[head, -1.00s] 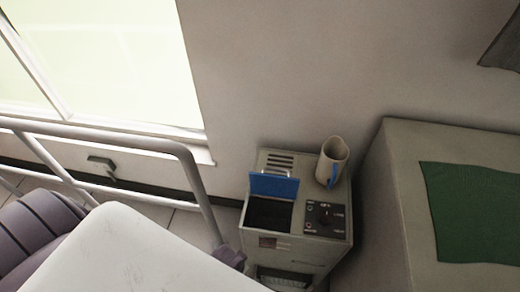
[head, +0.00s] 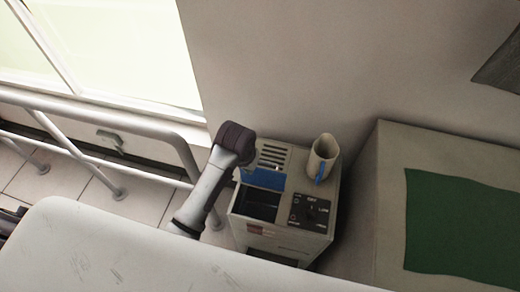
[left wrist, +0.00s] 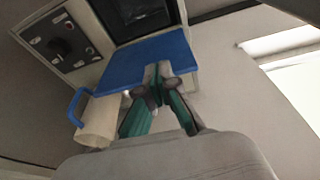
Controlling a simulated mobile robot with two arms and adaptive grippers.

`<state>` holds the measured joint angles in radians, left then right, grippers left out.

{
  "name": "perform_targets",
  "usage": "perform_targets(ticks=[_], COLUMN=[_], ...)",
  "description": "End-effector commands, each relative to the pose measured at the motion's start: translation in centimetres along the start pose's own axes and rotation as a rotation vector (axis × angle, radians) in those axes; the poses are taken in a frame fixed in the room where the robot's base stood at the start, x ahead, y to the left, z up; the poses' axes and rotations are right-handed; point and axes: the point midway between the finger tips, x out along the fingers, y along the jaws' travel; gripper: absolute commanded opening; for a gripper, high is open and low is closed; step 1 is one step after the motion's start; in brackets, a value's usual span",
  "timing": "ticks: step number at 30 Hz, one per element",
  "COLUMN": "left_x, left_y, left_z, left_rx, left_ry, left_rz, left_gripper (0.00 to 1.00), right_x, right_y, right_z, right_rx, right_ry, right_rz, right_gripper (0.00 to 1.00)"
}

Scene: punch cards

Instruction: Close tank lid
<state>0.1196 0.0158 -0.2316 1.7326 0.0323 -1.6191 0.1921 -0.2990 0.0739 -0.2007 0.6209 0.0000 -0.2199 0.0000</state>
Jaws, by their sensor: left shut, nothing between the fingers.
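The blue tank lid (head: 264,179) stands open, raised at the back of the dark tank opening (head: 260,206) on a beige machine (head: 242,225). In the left wrist view the lid (left wrist: 128,66) is a wide blue panel, with the dark opening (left wrist: 143,20) beyond it. My left gripper (left wrist: 158,72) is shut and empty, its tips at the lid's near face; I cannot tell whether they touch. In the head view its fingers are mostly hidden behind the wrist, at the lid's back left. My right gripper is not in view.
A cream mug with a blue handle (head: 322,158) stands on the machine, right of the lid; it shows beside my gripper in the wrist view (left wrist: 97,122). A dial panel (head: 311,211) is right of the opening. The wall is close behind; a white railing (head: 150,128) is at left.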

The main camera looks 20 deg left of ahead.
Motion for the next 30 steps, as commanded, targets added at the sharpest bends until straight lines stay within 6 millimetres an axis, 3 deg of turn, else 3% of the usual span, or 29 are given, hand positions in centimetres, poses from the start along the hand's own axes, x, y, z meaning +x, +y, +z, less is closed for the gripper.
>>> perform_targets(ticks=[6, 18, 23, 30], left_x=[-0.3, -2.8, -2.1, 2.1], left_y=[1.0, 2.5, 2.6, 2.4], left_z=[-4.1, -10.9, -11.2, -10.9], left_rx=[-0.015, -0.044, -0.046, -0.046], left_ry=[-0.014, -0.034, -0.041, -0.043], left_rz=[-0.009, -0.038, -0.042, -0.043], left_gripper=[0.0, 0.0, 0.0, 0.0], right_x=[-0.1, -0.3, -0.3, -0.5], right_y=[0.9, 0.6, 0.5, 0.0], right_z=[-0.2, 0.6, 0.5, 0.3], right_rx=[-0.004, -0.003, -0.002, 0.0], right_ry=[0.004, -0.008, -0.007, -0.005], right_rz=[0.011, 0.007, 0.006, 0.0], right_gripper=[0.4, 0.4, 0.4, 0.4])
